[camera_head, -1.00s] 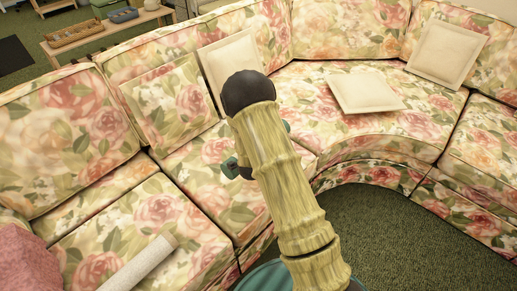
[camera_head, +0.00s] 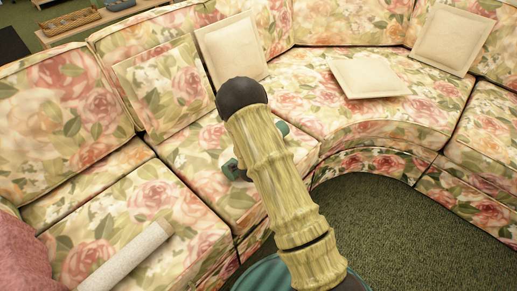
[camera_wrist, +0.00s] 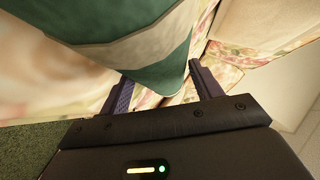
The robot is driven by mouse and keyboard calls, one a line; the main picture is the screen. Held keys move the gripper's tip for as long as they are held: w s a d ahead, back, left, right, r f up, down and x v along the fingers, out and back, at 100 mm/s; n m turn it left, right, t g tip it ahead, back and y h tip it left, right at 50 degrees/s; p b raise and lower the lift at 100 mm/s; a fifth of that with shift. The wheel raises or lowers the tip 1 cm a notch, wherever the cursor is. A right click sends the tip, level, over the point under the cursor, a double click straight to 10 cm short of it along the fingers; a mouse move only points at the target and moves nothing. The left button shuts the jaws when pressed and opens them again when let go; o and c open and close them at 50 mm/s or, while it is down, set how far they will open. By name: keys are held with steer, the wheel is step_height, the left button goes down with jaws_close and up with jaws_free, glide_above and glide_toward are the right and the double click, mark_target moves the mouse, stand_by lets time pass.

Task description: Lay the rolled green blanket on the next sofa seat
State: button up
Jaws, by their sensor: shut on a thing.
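The rolled green blanket (camera_wrist: 165,62), green with a white band, fills the upper middle of the wrist view. My gripper (camera_wrist: 162,74) is shut on it, with one dark finger on each side. In the head view my arm hides most of the gripper and the blanket. Small teal-green bits show on both sides of the arm; I cannot tell whether they are blanket. The arm is over the floral sofa's seat (camera_head: 178,150), left of the curved corner. Another floral seat (camera_head: 155,195) lies nearer, at the lower left.
A pale roll (camera_head: 128,256) and a pink cloth (camera_head: 22,257) lie at the lower left. Cream pillows (camera_head: 232,48) (camera_head: 368,77) (camera_head: 450,38) are on the sofa. A wooden table with trays (camera_head: 100,28) stands behind it. Green carpet (camera_head: 390,225) is open in front.

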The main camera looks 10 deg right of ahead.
steer(key=shift+f, duration=0.15)
steer(key=o, duration=1.2)
steer(key=shift+o, duration=0.2)
steer(key=p+v, duration=0.3)
steer(key=v, duration=1.4)
steer(key=shift+s+r, duration=0.1)
steer(key=shift+r, duration=0.1)
